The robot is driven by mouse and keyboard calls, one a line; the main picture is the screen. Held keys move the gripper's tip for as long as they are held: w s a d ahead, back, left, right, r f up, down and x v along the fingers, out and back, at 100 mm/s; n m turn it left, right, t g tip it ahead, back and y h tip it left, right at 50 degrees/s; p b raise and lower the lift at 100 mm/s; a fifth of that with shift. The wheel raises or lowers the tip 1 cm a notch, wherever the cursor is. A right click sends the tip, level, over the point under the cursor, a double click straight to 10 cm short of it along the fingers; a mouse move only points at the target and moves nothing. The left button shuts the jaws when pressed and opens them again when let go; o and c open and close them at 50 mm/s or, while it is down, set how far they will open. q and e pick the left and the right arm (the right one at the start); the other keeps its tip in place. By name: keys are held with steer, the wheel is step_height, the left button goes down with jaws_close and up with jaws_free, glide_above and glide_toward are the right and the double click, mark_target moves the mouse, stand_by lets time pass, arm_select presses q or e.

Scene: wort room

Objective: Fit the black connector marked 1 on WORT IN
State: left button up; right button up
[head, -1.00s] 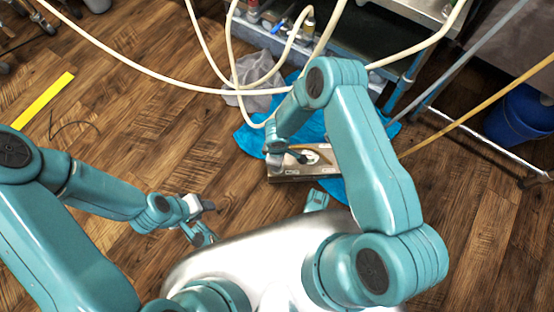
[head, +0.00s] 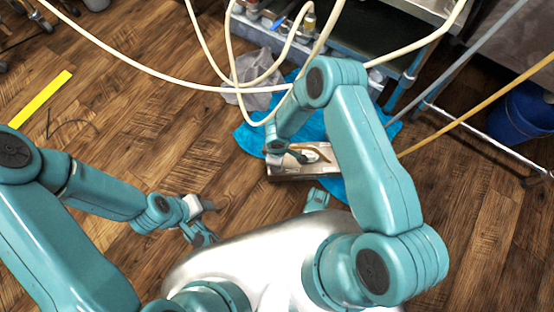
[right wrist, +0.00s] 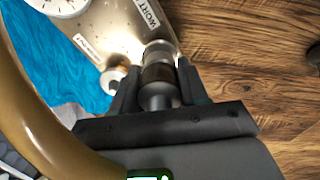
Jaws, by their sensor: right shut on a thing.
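A metal box (head: 287,173) with a bright front stands on a blue cloth in the head view. In the right wrist view its plate (right wrist: 108,28) bears a label reading WORT (right wrist: 147,12), cut off at the top. My right gripper (right wrist: 158,84) is shut on a dark-banded, grey-ended connector (right wrist: 158,74), whose far end meets or overlaps the plate's edge near that label; I cannot tell whether it is seated. No mark 1 is visible. My right gripper's tips are mostly hidden in the head view. My left gripper (head: 205,220) is open and empty over the floor.
A brass-coloured round fitting (right wrist: 114,78) and a gauge (right wrist: 62,4) sit left of the connector. A thick tan hose (right wrist: 40,120) curves along the left. The blue cloth (head: 252,137), a grey bag (head: 262,97) and pale hoses (head: 150,76) lie around the box.

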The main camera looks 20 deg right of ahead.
steer(key=shift+f+b, duration=0.5)
steer(key=shift+f, duration=0.05)
steer(key=o, duration=1.2)
steer(key=shift+r, duration=0.1)
step_height(320, 180, up, 7)
steer(key=p, duration=0.4)
steer(key=shift+p, duration=0.4)
steer(key=shift+r, duration=0.5)
